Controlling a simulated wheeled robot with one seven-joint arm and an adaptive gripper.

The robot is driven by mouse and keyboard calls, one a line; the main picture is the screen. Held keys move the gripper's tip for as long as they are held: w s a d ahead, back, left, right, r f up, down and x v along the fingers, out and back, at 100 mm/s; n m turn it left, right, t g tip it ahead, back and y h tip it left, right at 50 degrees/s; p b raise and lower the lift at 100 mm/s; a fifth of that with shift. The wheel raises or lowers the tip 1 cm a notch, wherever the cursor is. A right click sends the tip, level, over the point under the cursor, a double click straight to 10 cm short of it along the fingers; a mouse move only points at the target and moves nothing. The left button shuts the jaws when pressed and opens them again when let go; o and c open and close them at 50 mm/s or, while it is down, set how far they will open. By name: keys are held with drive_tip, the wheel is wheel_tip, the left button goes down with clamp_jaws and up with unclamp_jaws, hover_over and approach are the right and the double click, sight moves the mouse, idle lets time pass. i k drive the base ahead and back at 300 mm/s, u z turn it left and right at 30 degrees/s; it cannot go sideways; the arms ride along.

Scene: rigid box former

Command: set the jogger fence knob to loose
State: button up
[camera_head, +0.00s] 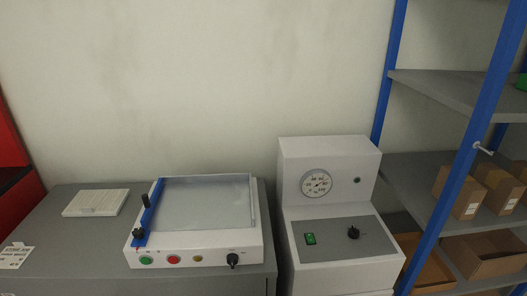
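The jogger (247,245), a white machine with a shallow grey tray, stands on a grey cabinet top left of centre. A blue fence (152,212) runs along the left side of its tray. A black knob (138,234) sits at the near end of the fence, and a taller black post (145,200) stands farther back on it. I cannot tell whether the knob is set to loose or tight. Another black knob (233,260) is on the jogger's front panel, beside green, red and yellow buttons. My gripper is not in view.
A white machine with a gauge (316,183), a green switch and a black dial stands to the right. A blue-framed shelf (455,180) with cardboard boxes is at far right. A white stack (96,203) and a small label card (15,256) lie on the cabinet top.

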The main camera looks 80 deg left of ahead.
sight(138, 233)
drive_tip(key=u, duration=0.05)
drive_tip(key=k, duration=0.1)
drive_tip(key=z, duration=1.05)
drive_tip(key=i, duration=0.85)
drive_tip(key=u, duration=5)
drive_tip(key=i, duration=0.5)
drive_tip(key=u, duration=0.05)
